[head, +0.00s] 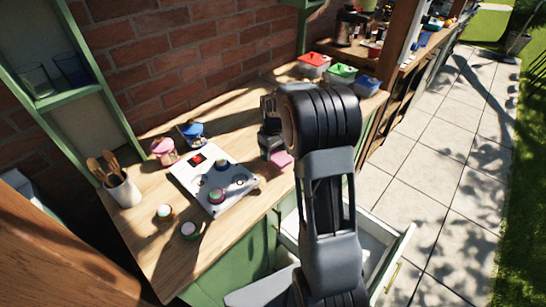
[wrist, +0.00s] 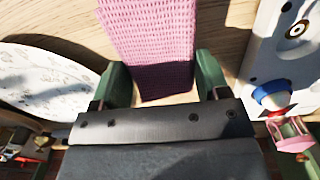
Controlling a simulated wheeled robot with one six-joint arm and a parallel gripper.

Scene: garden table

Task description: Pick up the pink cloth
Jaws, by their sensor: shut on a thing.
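The pink cloth (wrist: 150,45) has a woven texture and lies between the two green fingers of my gripper (wrist: 160,80) in the wrist view. The fingers are on either side of it, shut on it. In the head view a small pink part of the cloth (head: 282,158) shows beside my gripper (head: 268,150), over the wooden counter. My arm hides the rest of the cloth there. I cannot tell whether the cloth still touches the counter.
A white panel (head: 188,177) with round items on it lies to the left; it also shows in the wrist view (wrist: 262,60). A utensil cup (head: 123,192), jars and lidded boxes (head: 314,66) stand on the counter (head: 160,245). An open drawer (head: 385,255) is below.

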